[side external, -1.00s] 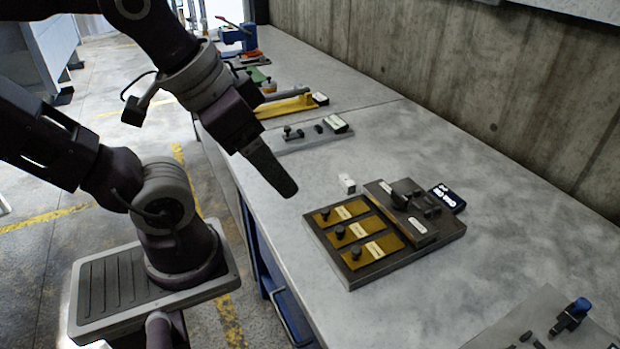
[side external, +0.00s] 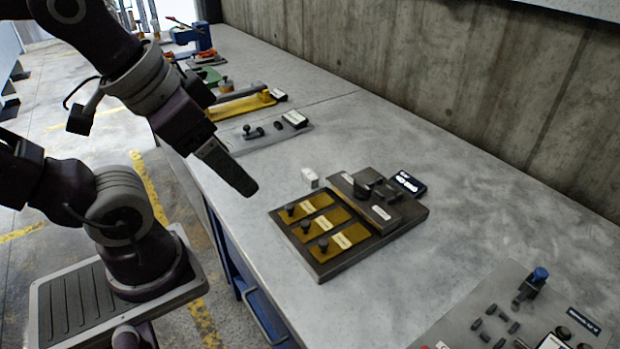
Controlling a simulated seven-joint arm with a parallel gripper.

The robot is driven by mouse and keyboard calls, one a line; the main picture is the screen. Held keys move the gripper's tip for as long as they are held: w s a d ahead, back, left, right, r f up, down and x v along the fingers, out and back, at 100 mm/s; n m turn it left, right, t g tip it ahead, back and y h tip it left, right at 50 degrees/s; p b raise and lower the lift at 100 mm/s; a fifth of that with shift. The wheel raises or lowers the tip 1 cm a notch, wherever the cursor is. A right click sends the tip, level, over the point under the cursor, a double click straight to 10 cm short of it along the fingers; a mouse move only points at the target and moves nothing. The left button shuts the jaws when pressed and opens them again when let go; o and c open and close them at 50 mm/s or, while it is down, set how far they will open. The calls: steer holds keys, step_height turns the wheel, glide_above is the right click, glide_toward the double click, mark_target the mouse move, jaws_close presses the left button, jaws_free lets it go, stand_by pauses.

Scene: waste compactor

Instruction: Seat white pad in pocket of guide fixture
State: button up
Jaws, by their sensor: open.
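A small white block, which looks like the white pad (side external: 310,177), stands on the bench just behind the dark fixture board. The guide fixture appears to be the raised dark block (side external: 378,203) on the right part of that board, with dark posts on top and a small white label. Its pocket is too small to make out. My gripper (side external: 238,178) hangs above the bench's left edge, to the left of the white pad and apart from it. It is open; only one finger shows clearly and nothing is seen in it.
The board's left part (side external: 320,267) carries several brass plates with dark knobs. A small black display (side external: 408,183) lies at its right. A grey panel with small parts (side external: 500,320) is at the lower right. A grey plate (side external: 250,138) and yellow tool (side external: 240,106) lie behind.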

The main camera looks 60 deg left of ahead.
steer(key=w+a+r+n+g, duration=0.1)
steer(key=w+n, duration=0.6)
steer(key=n, duration=0.1)
steer(key=n+g, duration=0.5)
steer(key=n, duration=2.2)
glide_above(310, 173)
steer(key=f, duration=1.3)
steer(key=d+f, duration=0.1)
steer(key=f, duration=0.5)
steer(key=shift+f, duration=0.3)
steer(key=f, duration=0.4)
steer(key=a+f, duration=0.1)
steer(key=f, duration=0.2)
steer(key=c, duration=1.6)
steer(key=shift+r, duration=0.1)
